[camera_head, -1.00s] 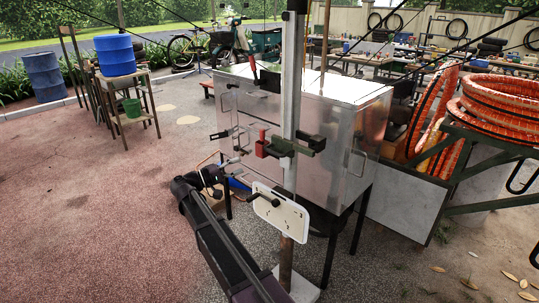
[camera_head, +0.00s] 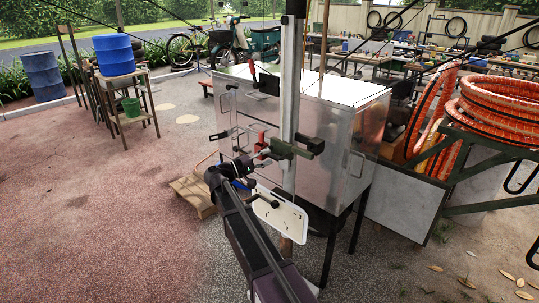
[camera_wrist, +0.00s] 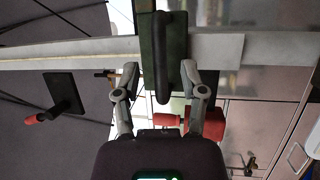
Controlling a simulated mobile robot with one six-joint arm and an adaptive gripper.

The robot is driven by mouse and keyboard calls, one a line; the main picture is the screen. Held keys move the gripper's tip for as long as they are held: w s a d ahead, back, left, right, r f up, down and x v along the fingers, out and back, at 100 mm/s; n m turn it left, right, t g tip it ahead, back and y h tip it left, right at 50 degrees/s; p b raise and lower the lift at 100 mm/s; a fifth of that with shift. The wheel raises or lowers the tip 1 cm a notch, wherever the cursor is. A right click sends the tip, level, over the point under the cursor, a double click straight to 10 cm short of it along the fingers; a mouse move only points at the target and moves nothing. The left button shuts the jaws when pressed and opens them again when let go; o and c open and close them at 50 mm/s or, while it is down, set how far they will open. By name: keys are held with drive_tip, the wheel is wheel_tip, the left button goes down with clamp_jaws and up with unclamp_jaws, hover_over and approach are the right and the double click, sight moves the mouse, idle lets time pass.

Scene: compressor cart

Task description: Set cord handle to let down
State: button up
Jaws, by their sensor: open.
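A pale metal post (camera_head: 290,95) stands in front of the metal cabinet. A green bracket (camera_head: 285,147) with a dark end crosses it, and a red part (camera_head: 262,137) sits at its left. In the wrist view the green bracket (camera_wrist: 175,30) carries a dark rounded bar (camera_wrist: 162,60), likely the cord handle. My gripper (camera_wrist: 160,78) is open, one finger on each side of this bar; contact cannot be told. In the head view my gripper (camera_head: 256,160) is small and partly lost among the parts left of the post. Red pieces (camera_wrist: 218,122) show behind my gripper.
A red-tipped lever on a black plate (camera_wrist: 62,93) sits left in the wrist view. A white plate with a dark peg (camera_head: 285,217) hangs below the bracket. The metal cabinet (camera_head: 340,125) stands close behind. A low wooden step (camera_head: 190,192) is left; open floor lies beyond.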

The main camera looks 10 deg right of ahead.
drive_tip(key=shift+x, duration=1.15)
